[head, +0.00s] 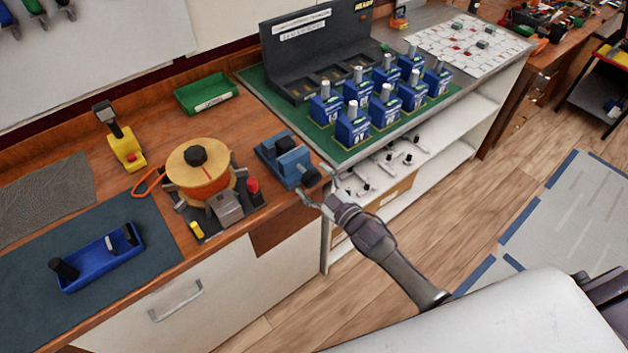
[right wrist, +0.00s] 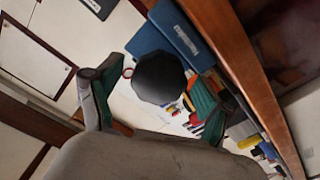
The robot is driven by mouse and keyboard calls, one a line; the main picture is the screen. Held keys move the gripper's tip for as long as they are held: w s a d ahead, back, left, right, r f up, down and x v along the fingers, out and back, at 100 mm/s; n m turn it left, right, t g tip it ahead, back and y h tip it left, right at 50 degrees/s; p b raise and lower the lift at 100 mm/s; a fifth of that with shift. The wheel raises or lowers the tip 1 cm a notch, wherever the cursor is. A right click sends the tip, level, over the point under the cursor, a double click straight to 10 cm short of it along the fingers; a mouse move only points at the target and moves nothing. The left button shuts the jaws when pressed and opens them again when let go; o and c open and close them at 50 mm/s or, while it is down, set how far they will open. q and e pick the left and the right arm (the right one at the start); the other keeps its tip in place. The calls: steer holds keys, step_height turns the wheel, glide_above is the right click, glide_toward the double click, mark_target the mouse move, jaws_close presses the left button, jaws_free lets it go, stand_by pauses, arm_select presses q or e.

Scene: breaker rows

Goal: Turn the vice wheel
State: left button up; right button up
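The blue vice (head: 283,158) sits at the right front edge of the wooden bench in the head view. Its wheel (head: 311,177) is a dark round knob on the vice's front right end. My right gripper (head: 318,188) is at the wheel, its fingers spread. In the right wrist view the dark faceted wheel (right wrist: 160,79) shows between the two green-padded fingers of the gripper (right wrist: 153,98), with visible gaps on both sides. I cannot tell how deep the wheel sits between the fingertips. My left gripper is not in view.
Left of the vice stands an orange drum (head: 202,177) with a black knob. A green mat (head: 345,150) with several blue breakers lies behind and right. A blue tray (head: 100,258) is at left. The floor (head: 480,225) in front right is clear.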

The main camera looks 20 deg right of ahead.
steer(key=shift+s, duration=0.1)
steer(key=v, duration=1.1)
steer(key=shift+s+d, duration=0.15)
steer(key=shift+s, duration=0.25)
steer(key=shift+r, duration=0.1)
